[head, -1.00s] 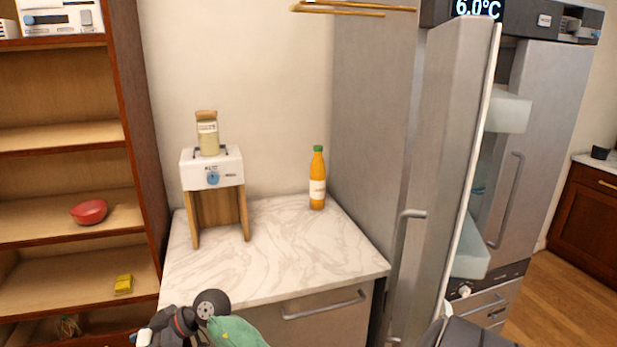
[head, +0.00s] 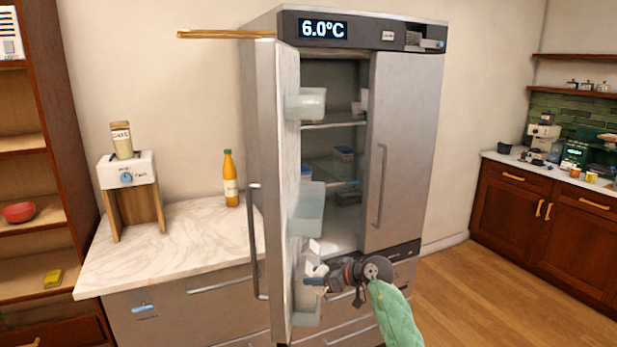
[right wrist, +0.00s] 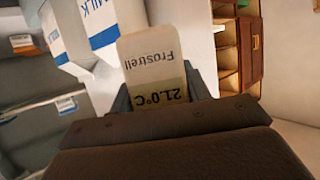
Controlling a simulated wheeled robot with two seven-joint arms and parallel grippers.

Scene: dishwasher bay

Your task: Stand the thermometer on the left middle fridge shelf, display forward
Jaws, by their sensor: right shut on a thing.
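The thermometer (right wrist: 155,65) is a pale block marked "Frostrell" with a 21.0°C display. In the right wrist view it sits between the fingers of my right gripper (right wrist: 160,95), its lettering upside down in the picture. In the head view my right gripper (head: 316,276) is in front of the fridge (head: 410,130), beside the open left door (head: 265,180), at low door-bin height. The thermometer is hard to make out there. The left middle shelf (head: 328,168) shows through the open doorway, partly hidden by the door bins. My left gripper is out of view.
The right fridge door (head: 405,160) is shut. Clear bins (head: 308,208) stick out from the open door. Milk cartons (right wrist: 100,20) stand close to the thermometer in the right wrist view. A small box (head: 344,153) is inside the fridge. The floor (head: 480,280) at right is clear.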

